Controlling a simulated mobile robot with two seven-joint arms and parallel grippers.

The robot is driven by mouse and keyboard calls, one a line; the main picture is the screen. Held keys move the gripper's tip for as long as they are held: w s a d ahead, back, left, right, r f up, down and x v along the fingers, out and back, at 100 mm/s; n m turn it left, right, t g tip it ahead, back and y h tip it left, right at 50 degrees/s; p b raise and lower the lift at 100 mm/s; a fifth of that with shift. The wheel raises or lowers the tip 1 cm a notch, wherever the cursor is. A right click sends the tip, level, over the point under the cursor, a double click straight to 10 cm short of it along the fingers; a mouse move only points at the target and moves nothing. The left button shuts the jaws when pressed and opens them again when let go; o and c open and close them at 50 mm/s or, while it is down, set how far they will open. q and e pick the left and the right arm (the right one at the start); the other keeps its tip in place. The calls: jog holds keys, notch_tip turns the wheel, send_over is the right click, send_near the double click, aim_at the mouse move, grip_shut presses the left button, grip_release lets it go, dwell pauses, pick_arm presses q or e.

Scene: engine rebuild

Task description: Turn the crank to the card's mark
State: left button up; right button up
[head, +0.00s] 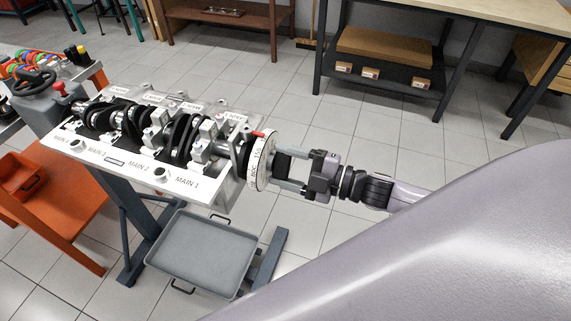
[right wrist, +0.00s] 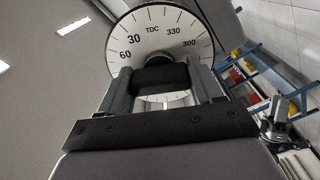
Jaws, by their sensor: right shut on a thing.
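The engine block (head: 190,165) sits on its stand with the black crankshaft (head: 178,137) lying in its main bearings. A white degree wheel (head: 259,162) is on the crank's right end, with a red pointer (head: 258,134) at its top edge. In the right wrist view the wheel (right wrist: 182,42) shows TDC near the top, with 30, 60, 330 and 300 beside it. My right gripper (head: 287,168) is shut on the black crank hub (right wrist: 160,79) in front of the wheel. My left gripper is out of view. I cannot make out a card.
A grey drip tray (head: 203,252) is below the block on the stand's legs. An orange cart (head: 60,205) stands at the left. A workbench with a shelf of boxes (head: 383,52) is at the back right. The tiled floor between is clear.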

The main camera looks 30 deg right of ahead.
jog(key=shift+d+f, duration=0.1)
jog(key=shift+f, duration=0.15)
jog(key=o, duration=1)
jog(key=shift+o, duration=0.2)
jog(key=shift+r, duration=0.1)
jog(key=v, duration=0.7)
